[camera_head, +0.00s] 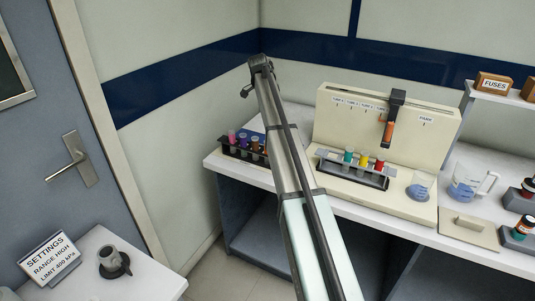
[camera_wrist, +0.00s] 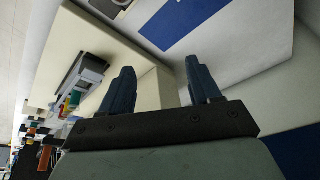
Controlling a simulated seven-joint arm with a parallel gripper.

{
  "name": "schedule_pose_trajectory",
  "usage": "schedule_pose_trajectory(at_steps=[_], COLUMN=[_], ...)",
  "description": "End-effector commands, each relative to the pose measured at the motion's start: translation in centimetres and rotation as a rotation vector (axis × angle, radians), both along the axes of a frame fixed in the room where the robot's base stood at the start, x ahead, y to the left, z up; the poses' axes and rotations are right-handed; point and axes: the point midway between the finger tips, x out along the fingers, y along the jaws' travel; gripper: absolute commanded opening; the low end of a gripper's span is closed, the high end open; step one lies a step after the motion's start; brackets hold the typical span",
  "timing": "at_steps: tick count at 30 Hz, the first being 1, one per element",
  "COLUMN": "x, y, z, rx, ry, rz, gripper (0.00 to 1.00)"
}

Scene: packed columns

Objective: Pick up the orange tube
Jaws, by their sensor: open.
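An orange tube-like piece (camera_head: 389,132) hangs upright under a dark holder on the front of the cream apparatus (camera_head: 330,118). Another orange-topped tube (camera_head: 265,148) shows at the right end of the left dark rack (camera_head: 243,156), partly hidden by my arm; I cannot tell which is the task's tube. My gripper (camera_wrist: 162,82) is open in the wrist view, with nothing between its two dark fingers. It is apart from both orange pieces. In the head view my arm reaches up past the left rack, and the fingers cannot be made out clearly.
A second rack (camera_head: 352,176) holds teal, yellow and red-capped tubes. A FUSES box (camera_head: 492,83) sits on a shelf. A blue sheet (camera_wrist: 200,20) lies on the pale surface beyond my fingers.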

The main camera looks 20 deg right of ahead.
Motion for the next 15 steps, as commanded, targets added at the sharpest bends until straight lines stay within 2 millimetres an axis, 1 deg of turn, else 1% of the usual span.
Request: schedule_pose_trajectory(at_steps=[1, 2, 4, 6, 9, 12, 15], x=[-1.0, -1.5, -2.3, -3.0, -3.8, -4.3, -4.6], y=[-1.0, -1.1, -0.2, 1.3, 2.8, 3.7, 3.7], z=[0.3, 0.5, 0.5, 0.3, 0.0, 0.0, -0.1], rx=[0.040, 0.072, 0.140, 0.201, 0.274, 0.320, 0.324], ry=[-0.001, 0.002, 0.012, 0.028, 0.054, 0.079, 0.088], rz=[-0.022, -0.035, -0.058, -0.078, -0.113, -0.158, -0.191], gripper=[0.62, 0.62, 0.62, 0.62, 0.62, 0.62, 0.62])
